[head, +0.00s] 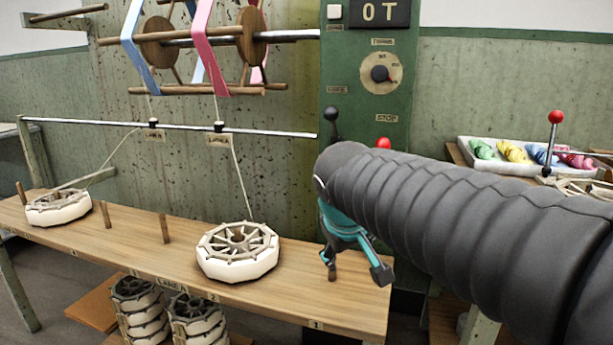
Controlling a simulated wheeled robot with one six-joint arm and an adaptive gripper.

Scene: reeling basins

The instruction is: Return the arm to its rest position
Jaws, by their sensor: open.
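My gripper (356,270) shows in the head view at the end of my dark, ribbed arm, above the right end of the wooden bench (140,238). Its teal and grey fingers are spread apart with nothing between them. The arm reaches in from the right edge and hides part of the green control panel and the bench's far right corner. A white spoked reel (238,250) lies on the bench to the left of the gripper, apart from it. A short wooden peg stands behind or below the left finger; I cannot tell whether they touch.
Another white reel (58,206) lies at the bench's left end. Wooden pegs (165,229) stand between the reels. The green panel (345,70) carries a knob (380,74) and levers. Stacked reels (140,300) stand below. A white tray (480,152) of coloured skeins is behind the arm.

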